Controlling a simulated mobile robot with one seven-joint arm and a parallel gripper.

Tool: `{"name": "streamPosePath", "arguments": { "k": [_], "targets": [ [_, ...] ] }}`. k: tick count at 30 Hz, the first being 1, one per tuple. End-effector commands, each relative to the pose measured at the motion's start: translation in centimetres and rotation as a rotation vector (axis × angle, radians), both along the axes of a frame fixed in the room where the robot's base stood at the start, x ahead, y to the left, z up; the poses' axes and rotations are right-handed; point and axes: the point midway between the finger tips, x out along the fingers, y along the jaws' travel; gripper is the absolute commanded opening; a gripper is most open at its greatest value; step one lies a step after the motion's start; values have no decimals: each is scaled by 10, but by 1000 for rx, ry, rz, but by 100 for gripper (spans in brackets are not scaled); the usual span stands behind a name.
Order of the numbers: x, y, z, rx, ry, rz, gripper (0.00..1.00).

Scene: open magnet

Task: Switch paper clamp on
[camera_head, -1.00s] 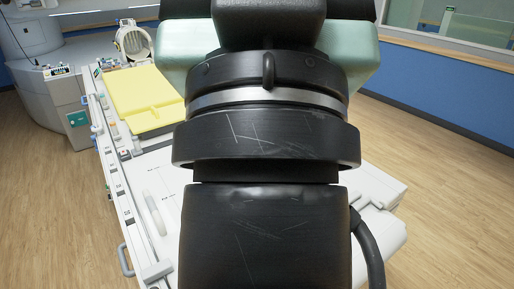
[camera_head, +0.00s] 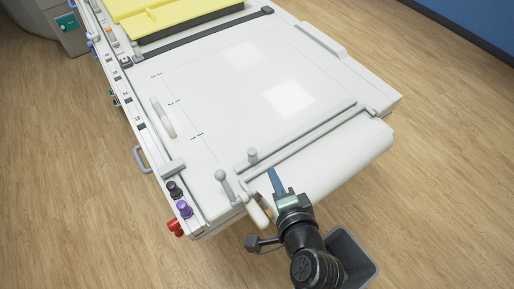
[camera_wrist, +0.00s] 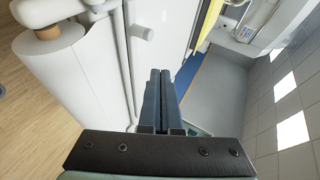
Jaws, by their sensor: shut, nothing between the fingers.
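What looks like the paper clamp is a long white bar (camera_head: 310,130) lying across the near end of the white table (camera_head: 215,100). A lever with a round grey knob (camera_head: 220,176) stands at its left end, and a short round post (camera_head: 252,154) stands close by. A white paper roll (camera_head: 340,162) hangs along the table end. My gripper (camera_head: 271,172) is shut and empty, with its blue fingers near the bar's left part, right of the knob. In the wrist view, the fingers (camera_wrist: 160,75) are together, and the bar (camera_wrist: 122,60) and post (camera_wrist: 143,33) lie ahead; contact is unclear.
A yellow pad (camera_head: 165,15) lies on the table's far end. Purple (camera_head: 184,208) and red (camera_head: 175,228) knobs sit at the near left corner. A dark open bin (camera_head: 355,258) stands on the floor beside my arm. The table's middle is clear.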

Motion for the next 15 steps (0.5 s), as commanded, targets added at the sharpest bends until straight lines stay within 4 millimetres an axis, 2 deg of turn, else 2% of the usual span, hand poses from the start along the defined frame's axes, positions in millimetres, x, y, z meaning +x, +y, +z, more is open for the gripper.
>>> {"name": "streamPosePath", "arguments": {
  "k": [1, 4, 15],
  "targets": [
    [-14, 0, -15, 50, 52, -14, 0],
    [-28, 1, -32, 111, 104, -30, 0],
    [-30, 2, -37, 126, 114, -34, 0]
  ]
}}
